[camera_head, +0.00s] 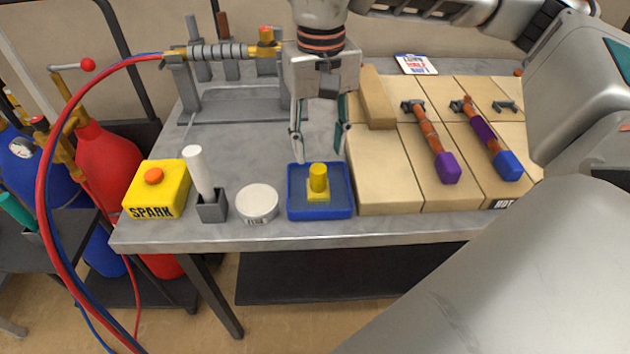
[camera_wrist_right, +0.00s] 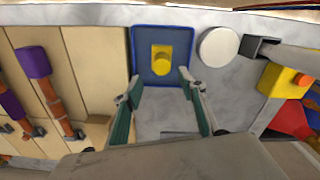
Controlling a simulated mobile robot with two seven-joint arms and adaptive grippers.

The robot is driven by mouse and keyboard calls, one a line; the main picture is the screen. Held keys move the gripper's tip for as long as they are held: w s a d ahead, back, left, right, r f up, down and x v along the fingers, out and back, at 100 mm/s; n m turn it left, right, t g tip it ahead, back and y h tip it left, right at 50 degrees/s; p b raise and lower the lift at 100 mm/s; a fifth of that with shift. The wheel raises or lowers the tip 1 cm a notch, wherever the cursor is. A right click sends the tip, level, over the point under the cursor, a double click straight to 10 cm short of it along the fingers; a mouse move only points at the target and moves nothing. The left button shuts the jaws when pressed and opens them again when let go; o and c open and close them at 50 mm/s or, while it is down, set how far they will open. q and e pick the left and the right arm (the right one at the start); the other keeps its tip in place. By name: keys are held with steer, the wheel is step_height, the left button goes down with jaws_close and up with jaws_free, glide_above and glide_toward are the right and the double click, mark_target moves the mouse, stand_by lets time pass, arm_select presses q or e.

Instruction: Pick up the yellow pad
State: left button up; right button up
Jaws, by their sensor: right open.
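The yellow pad (camera_head: 319,181), a small square base with an upright round knob, sits in a shallow blue tray (camera_head: 292,205) near the table's front edge. My right gripper (camera_head: 318,155) points down with its fingers apart, above and slightly behind the tray. Nothing is between its fingers. In the right wrist view the pad (camera_wrist_right: 161,58) lies in the blue tray (camera_wrist_right: 139,72) just beyond the open fingertips (camera_wrist_right: 160,77). My left gripper is not in view.
Left of the tray stand a white round tin (camera_head: 257,203), a white stick in a grey holder (camera_head: 211,207) and a yellow SPARK box (camera_head: 157,190). Right are tan blocks (camera_head: 390,185) with torch-like tools. A metal fixture (camera_head: 232,95) with hoses stands behind.

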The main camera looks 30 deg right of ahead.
mark_target(318, 167)
steer(key=f, duration=0.4)
steer(key=f+b, duration=0.1)
steer(key=f, duration=0.1)
steer(key=shift+s+a, duration=0.25)
steer(key=shift+a, duration=0.05)
jaws_close()
